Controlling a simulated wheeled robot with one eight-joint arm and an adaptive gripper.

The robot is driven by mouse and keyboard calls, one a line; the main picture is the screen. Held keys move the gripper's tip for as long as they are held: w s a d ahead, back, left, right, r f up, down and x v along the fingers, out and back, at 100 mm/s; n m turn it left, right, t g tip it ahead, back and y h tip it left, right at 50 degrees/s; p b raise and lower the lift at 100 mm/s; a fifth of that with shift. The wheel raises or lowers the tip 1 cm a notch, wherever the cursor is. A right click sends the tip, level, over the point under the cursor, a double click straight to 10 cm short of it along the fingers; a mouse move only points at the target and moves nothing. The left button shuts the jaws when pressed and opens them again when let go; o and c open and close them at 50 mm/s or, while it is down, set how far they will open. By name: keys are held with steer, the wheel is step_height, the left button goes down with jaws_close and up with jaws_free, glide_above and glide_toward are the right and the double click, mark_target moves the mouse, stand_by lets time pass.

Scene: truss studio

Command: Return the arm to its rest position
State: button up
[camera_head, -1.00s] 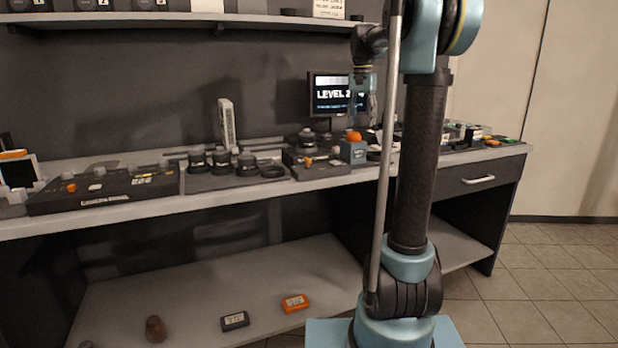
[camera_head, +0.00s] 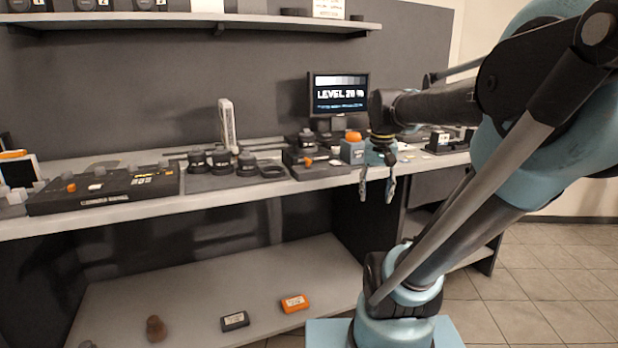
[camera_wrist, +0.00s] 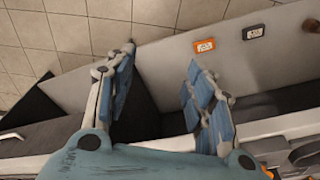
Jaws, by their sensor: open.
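My gripper (camera_head: 377,188) hangs fingers down just in front of the desk's (camera_head: 230,207) front edge, right of the middle in the head view. Its two fingers are apart with nothing between them. In the wrist view my gripper (camera_wrist: 158,75) is also open and empty, with the lower shelf and the floor below it. My arm bends out to the right and reaches back left to the wrist. It hides part of the desk's right end.
A blue-grey box with an orange button (camera_head: 353,146) stands close behind my gripper. A monitor (camera_head: 338,94), several black lenses (camera_head: 221,162) and a control panel (camera_head: 110,190) are on the desk. An orange case (camera_head: 294,303) and a black case (camera_head: 235,321) lie on the lower shelf. Floor at right is clear.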

steer(key=s+f+n, duration=0.2)
steer(key=s+f, duration=0.9)
steer(key=f, duration=0.3)
steer(key=shift+a+t, duration=0.15)
steer(key=shift+t, duration=0.25)
steer(key=shift+f, duration=0.1)
steer(key=c, duration=0.4)
